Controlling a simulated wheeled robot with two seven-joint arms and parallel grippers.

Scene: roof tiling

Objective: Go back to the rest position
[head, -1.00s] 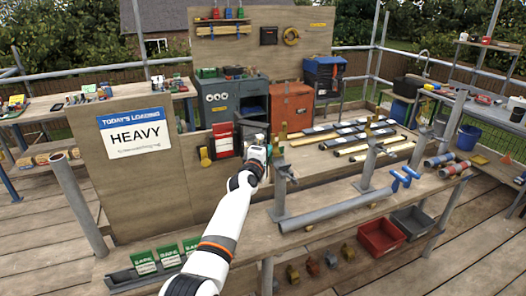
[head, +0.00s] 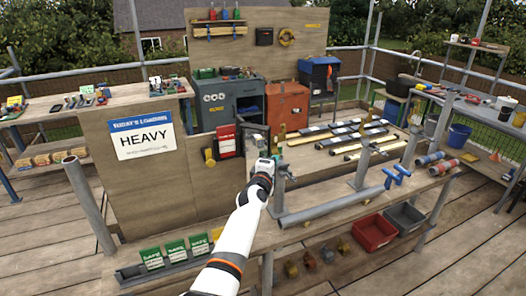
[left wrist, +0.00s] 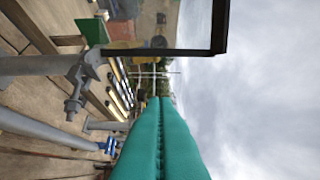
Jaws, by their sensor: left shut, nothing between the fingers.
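My left arm comes in from the bottom of the head view, and its gripper (head: 275,160) is over the workbench, beside the clamp post. In the left wrist view the teal fingers (left wrist: 160,140) lie together, shut with nothing between them. A dark upright frame (left wrist: 165,52) stands close by in that view; in the head view it shows just behind the gripper (head: 254,140). I cannot tell whether they touch. My right gripper is in neither view.
A grey pipe (head: 325,208) and blue clamp handles (head: 396,176) are on the bench (head: 425,185) to the right. A "HEAVY" sign (head: 142,135) is on the board at left. Red (head: 374,232) and grey (head: 405,217) bins sit below. Long strips (head: 345,132) lie behind.

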